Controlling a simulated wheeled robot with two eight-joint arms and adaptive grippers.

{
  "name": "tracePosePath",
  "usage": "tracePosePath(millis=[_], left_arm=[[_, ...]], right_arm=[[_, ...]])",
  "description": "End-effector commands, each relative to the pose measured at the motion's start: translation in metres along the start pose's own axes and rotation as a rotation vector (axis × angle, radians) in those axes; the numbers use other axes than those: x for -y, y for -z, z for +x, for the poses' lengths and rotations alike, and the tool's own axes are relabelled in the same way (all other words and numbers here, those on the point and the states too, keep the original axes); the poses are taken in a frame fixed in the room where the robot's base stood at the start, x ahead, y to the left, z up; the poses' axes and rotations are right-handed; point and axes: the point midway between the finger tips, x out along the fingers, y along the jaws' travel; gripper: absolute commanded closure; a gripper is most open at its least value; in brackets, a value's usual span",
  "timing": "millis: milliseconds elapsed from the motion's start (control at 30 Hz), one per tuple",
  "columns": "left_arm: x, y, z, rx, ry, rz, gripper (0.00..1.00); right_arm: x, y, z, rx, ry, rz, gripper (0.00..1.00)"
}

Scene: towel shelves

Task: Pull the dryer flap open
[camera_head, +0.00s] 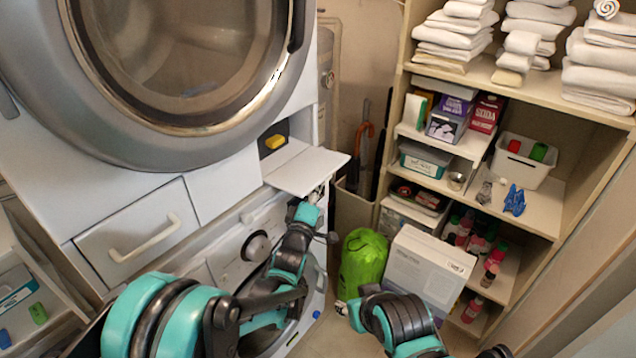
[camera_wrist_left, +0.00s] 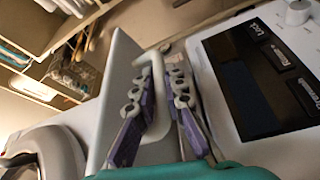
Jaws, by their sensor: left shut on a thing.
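The white dryer flap (camera_head: 307,171) is folded down and sticks out nearly level below the round dryer door, with its compartment open behind it. A yellow item (camera_head: 275,142) shows inside the compartment. My left gripper (camera_head: 317,194) is at the flap's front right edge, partly hidden beneath it. In the left wrist view my left gripper (camera_wrist_left: 158,88) has its purple-padded fingers shut around the white bar handle (camera_wrist_left: 157,64) on the flap panel (camera_wrist_left: 122,75). My right arm shows at the lower right of the head view, but its gripper cannot be made out.
The dryer door (camera_head: 190,60) is above the flap. A drawer (camera_head: 138,235) with a white handle is to the left. The washer (camera_head: 255,245) stands below. A green bag (camera_head: 362,262) and a white box (camera_head: 425,275) stand right, before towel shelves (camera_head: 562,125).

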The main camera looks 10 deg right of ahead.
Motion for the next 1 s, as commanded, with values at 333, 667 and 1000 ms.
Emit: tracePosePath(millis=[333,667,1000], left_arm=[[0.0039,-0.0041,-0.001,0.004,-0.018,0.042,1.0],[0.0038,-0.0044,-0.0011,0.005,-0.018,0.041,0.79],[0.004,-0.0023,-0.0014,0.002,-0.017,0.04,0.68]], right_arm=[[0.0,-0.0003,0.0005,0.0,0.0,0.0,0.6],[0.0,-0.0003,0.0005,0.0,0.0,0.0,0.6],[0.0,-0.0003,0.0004,0.0,0.0,0.0,0.6]])
